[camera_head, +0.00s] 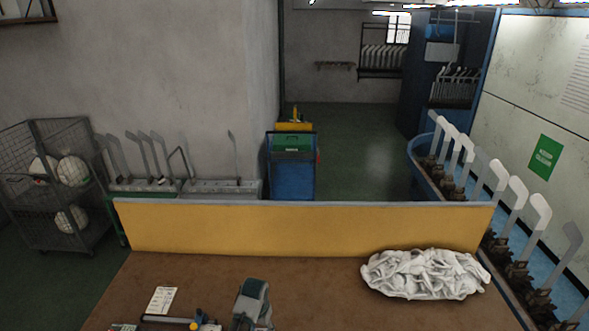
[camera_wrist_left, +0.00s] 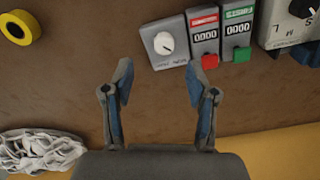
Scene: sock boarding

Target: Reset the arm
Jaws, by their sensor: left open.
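My left gripper (camera_wrist_left: 159,78) shows in the left wrist view with its two fingers spread apart over the brown tabletop. Nothing is between the fingers. A crumpled white pile of fabric (camera_head: 425,274) lies at the right of the table in the head view, close to the yellow panel. It also shows at the lower left of the left wrist view (camera_wrist_left: 38,150), apart from the gripper. I do not see my right gripper in either view.
A yellow panel (camera_head: 300,229) closes the table's far edge. The left wrist view shows a dial box (camera_wrist_left: 163,42), two counters (camera_wrist_left: 204,35) with red and green buttons, and a yellow roll (camera_wrist_left: 20,27). A grey-teal object (camera_head: 252,303) stands at the front. The table's middle is bare.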

